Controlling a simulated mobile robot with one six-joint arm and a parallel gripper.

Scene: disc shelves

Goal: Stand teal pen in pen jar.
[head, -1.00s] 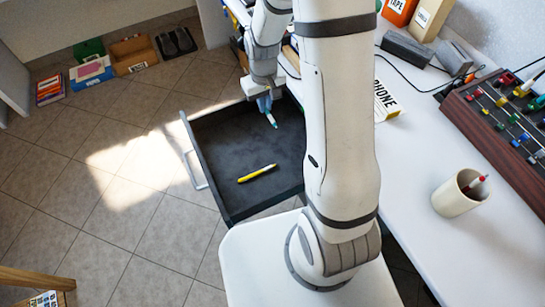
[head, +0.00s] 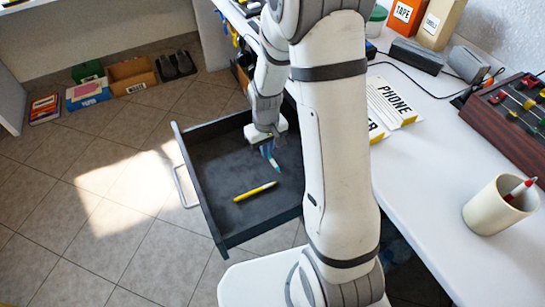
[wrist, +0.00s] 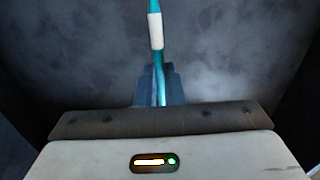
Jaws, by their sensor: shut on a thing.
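My gripper (head: 266,149) is shut on the teal pen (head: 274,163) and holds it over the open drawer, with part of the pen sticking out past the fingers. In the wrist view the pen (wrist: 155,30) runs up from between the fingers (wrist: 160,88) and has a white band; its far end is cut off by the picture's edge. The cream pen jar (head: 492,211) stands upright on the white desk at the right, well apart from my gripper. A red and white pen (head: 520,188) leans in it.
A yellow pen (head: 255,191) lies in the dark open drawer (head: 215,220). The desk in front of the jar is clear.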

